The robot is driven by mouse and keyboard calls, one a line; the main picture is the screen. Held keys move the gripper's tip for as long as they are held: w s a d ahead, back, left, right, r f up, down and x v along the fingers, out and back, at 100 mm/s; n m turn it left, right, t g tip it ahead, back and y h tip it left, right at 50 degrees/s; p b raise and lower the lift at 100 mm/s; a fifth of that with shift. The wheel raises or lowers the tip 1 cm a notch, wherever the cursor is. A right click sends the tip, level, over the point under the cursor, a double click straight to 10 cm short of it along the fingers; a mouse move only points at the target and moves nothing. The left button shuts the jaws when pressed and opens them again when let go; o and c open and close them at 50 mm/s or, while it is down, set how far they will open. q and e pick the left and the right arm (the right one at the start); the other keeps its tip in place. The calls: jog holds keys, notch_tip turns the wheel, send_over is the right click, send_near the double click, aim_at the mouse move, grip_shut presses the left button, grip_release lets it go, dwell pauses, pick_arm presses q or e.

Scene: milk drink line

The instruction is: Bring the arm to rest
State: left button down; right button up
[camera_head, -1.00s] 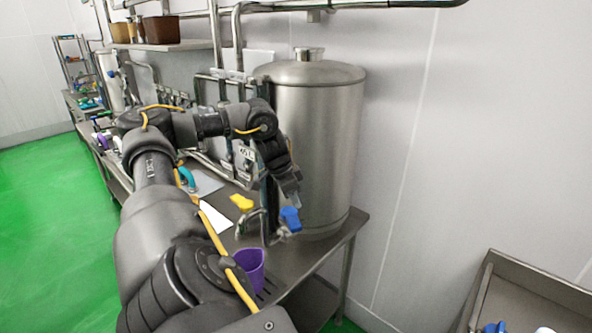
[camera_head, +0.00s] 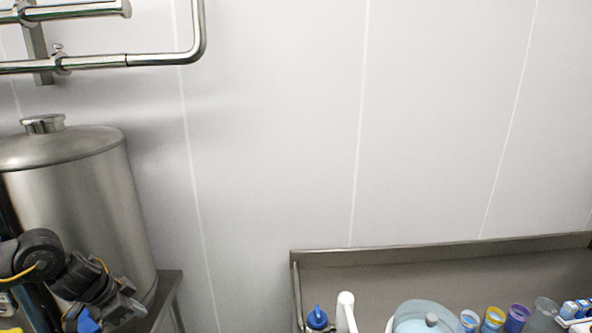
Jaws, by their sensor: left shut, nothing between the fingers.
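My left arm comes in at the lower left, dark with yellow cable. Its gripper (camera_head: 124,307) is shut and empty, in front of the lower part of the steel tank (camera_head: 80,205). A blue tap handle (camera_head: 88,321) shows just left of and below the gripper, cut by the bottom edge. I cannot tell whether they touch. My right gripper is not in view.
A steel table edge (camera_head: 168,290) lies beside the tank. A steel counter with a raised back (camera_head: 430,280) holds a blue-capped bottle (camera_head: 317,318), a white tap-like piece (camera_head: 346,312), a pale-blue domed item (camera_head: 422,316) and several colored cups. Pipes (camera_head: 120,60) run above.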

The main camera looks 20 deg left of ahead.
pick_arm(q)
jog(key=w+d+f+m+t+h, duration=0.1)
jog(key=w+d+f, duration=0.1)
jog(key=d+f, duration=0.35)
jog(key=w+d+f+m+t+h, duration=0.1)
jog(key=d+f+m, duration=0.1)
jog(key=d, duration=0.6)
jog(key=s+d+f+n+t+y, duration=0.1)
jog(key=s+d+f+n, duration=0.15)
jog(key=d, duration=0.45)
jog(key=s+d+f+n+t, duration=0.1)
jog(key=s+d+f, duration=0.1)
jog(key=s+d, duration=0.35)
jog(key=s+d+f+n+g+y, duration=0.1)
jog(key=s+f+n+g, duration=0.15)
jog(key=s, duration=0.55)
jog(key=s+d+f+n+g+y, duration=0.1)
jog(key=s+f+n+g, duration=0.15)
jog(key=s, duration=0.55)
notch_tip(320, 180, down, 31)
jog(key=s+g+b, duration=0.1)
jog(key=g+b, duration=0.1)
jog(key=b, duration=0.3)
jog(key=s+a+f+m+g+b, duration=0.1)
jog(key=s+a+f+b, duration=0.2)
jog(key=s+f, duration=1.3)
notch_tip(320, 180, down, 2)
jog(key=shift+f+y, duration=0.15)
jog(key=shift+y, duration=0.15)
